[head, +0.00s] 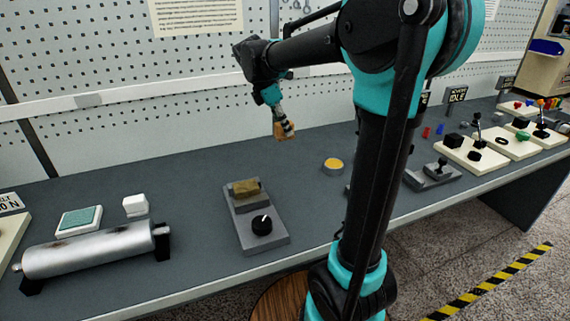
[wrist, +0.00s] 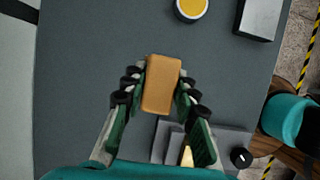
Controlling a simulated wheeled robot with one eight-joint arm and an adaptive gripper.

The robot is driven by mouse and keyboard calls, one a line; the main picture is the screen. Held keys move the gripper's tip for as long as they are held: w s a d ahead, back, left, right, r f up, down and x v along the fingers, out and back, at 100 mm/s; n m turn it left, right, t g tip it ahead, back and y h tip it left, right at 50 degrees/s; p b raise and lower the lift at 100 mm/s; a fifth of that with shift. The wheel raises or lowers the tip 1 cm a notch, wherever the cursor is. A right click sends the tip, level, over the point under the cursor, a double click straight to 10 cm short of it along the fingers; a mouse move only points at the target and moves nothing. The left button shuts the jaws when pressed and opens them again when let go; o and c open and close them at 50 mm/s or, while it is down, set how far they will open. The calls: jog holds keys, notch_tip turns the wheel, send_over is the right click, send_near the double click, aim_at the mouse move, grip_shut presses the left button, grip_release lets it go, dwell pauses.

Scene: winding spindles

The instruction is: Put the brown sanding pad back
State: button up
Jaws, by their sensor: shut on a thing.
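The brown sanding pad (wrist: 161,84) is an orange-brown block with rounded edges. My gripper (wrist: 160,92) is shut on it, with a finger at each long side. In the head view the pad (head: 284,130) hangs tilted below my wrist, in the air above the back part of the bench. It is clear of the grey fixture (head: 264,243), which carries a brass-coloured block (head: 246,188) and a black knob (head: 262,223). In the wrist view the fixture is partly hidden behind my right finger.
A metal roller (head: 88,250) lies at the left, with a teal-topped white pad (head: 79,220) and a white block (head: 135,204) behind it. A yellow-topped round tin (head: 333,166) stands to the right of the fixture. The bench (head: 190,200) between roller and fixture is bare.

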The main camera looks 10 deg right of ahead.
notch_tip(320, 180, down, 14)
jog(key=shift+f, duration=0.1)
dwell(0.4)
jog(key=o, duration=1.1)
jog(key=shift+f, duration=0.1)
jog(key=v, duration=1.2)
jog(key=shift+s+d, duration=0.1)
